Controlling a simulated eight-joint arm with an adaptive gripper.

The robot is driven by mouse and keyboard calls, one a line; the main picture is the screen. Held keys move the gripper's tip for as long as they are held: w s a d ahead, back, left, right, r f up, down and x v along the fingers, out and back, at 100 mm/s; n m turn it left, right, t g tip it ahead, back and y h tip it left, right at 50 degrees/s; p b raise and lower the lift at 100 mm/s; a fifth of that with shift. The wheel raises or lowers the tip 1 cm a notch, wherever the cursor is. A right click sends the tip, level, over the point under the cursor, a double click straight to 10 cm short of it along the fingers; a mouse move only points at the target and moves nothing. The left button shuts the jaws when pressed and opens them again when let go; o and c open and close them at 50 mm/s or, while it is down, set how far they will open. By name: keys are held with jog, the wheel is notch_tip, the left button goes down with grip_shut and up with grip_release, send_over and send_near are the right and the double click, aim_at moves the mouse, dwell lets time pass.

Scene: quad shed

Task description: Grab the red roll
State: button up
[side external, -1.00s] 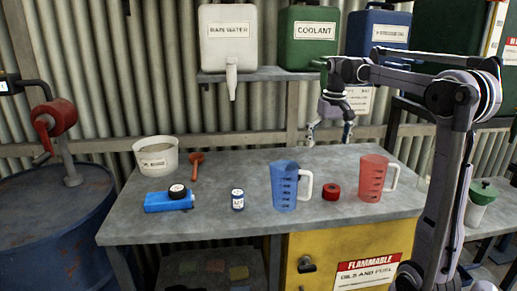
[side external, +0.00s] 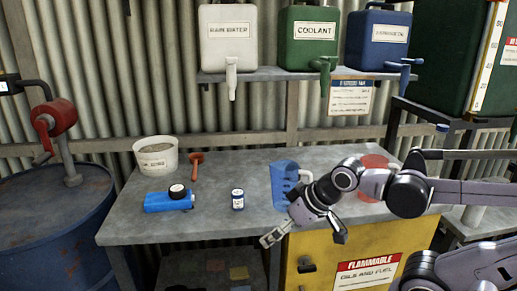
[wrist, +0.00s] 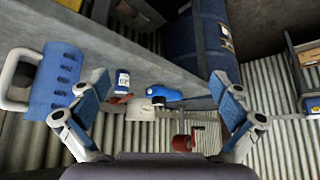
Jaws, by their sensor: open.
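The red roll does not show in either current view; in the side view my arm covers the bench between the blue jug (side external: 282,181) and the red jug (side external: 374,163), where it lay earlier. My gripper (side external: 304,234) is open and empty, in front of the blue jug near the bench's front edge. In the wrist view its two fingers (wrist: 160,82) are spread wide, and the blue jug (wrist: 60,78) is beside the left finger.
A small white-and-blue bottle (side external: 238,199), a blue container (side external: 168,202), an orange-red scoop (side external: 195,167) and a white bucket (side external: 156,155) stand or lie on the bench's left half. A yellow cabinet (side external: 345,245) is below. Bare bench (side external: 220,180) lies left of the blue jug.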

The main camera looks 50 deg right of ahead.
jog(key=shift+a, duration=0.1)
jog(key=c, duration=0.4)
